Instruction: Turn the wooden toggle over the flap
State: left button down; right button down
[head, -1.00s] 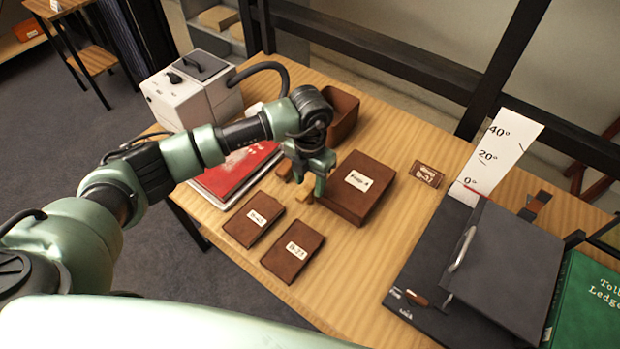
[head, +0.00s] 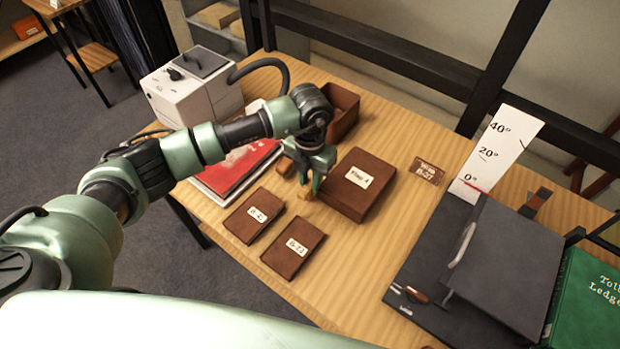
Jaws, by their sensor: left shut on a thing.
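The brown box with the "Flap" label (head: 360,184) lies closed on the wooden table. Small light wooden pieces show at its left side: one (head: 285,165) by the red folder and one (head: 306,194) right at my fingertips. I take the nearer one for the toggle; it stands beside the box, and my gripper partly hides it. My left gripper (head: 308,182) points down at the box's left edge, shut on this wooden piece. My right gripper is not in view.
Two flat brown boxes (head: 253,215) (head: 293,247) lie just in front. An open brown bin (head: 343,112) stands behind. A red folder (head: 240,168) lies left, a grey angle stand (head: 515,265) right.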

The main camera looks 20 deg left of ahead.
pick_arm(q)
jog(key=n, duration=0.3)
jog(key=shift+b, duration=0.4)
jog(key=n, duration=0.6)
jog(key=shift+n+b, duration=0.3)
jog(key=shift+n, duration=0.1)
jog(key=n, duration=0.3)
jog(key=shift+n, duration=0.3)
jog(key=n, duration=0.3)
jog(key=shift+r+n+p, duration=0.1)
jog(key=shift+n+p, duration=0.2)
jog(key=n, duration=0.2)
jog(key=shift+n+p, duration=0.3)
jog(key=shift+n, duration=0.1)
jog(key=n+p, duration=0.1)
jog(key=n, duration=0.5)
jog(key=shift+p, duration=0.4)
jog(key=shift+w, duration=0.1)
